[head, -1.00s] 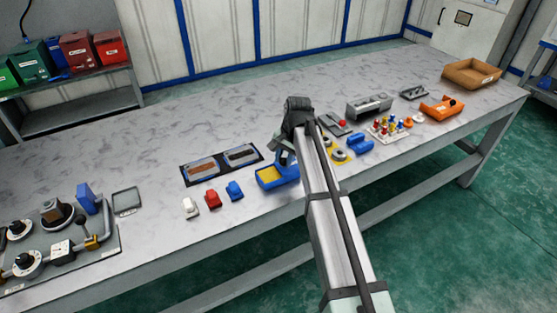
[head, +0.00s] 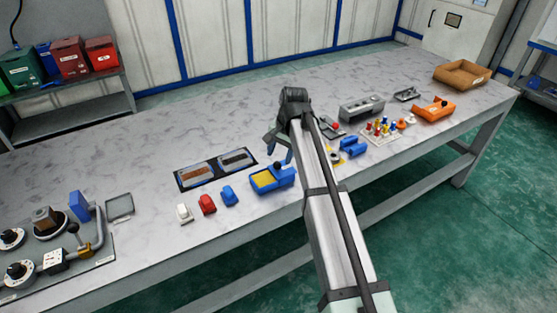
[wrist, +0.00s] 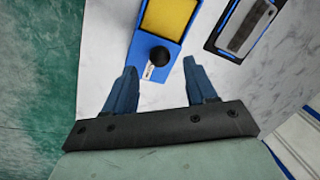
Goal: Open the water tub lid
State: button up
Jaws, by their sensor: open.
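A blue tub (head: 272,179) with a yellow panel and a black ball knob (head: 277,165) sits near the front edge of the table. I take it for the water tub; its small white label is too small to read. The tub (wrist: 170,32) also shows in the wrist view, with the black knob (wrist: 160,56) at its near end, between my fingertips in the picture. My gripper (wrist: 160,66) is open and empty. In the head view my gripper (head: 281,146) hangs just behind the tub, apparently above table level. Whether it touches the knob cannot be told.
A dark tray with two plates (head: 216,168) lies behind and left of the tub. White, red (head: 207,204) and blue small blocks stand to its left. Blue parts (head: 352,147) and a peg board (head: 383,130) are to the right.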

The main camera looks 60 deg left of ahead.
notch_tip(320, 180, up, 9)
jog(key=w+d, duration=0.1)
jog(key=shift+d+r, duration=0.2)
jog(key=shift+d, duration=0.05)
dwell(0.5)
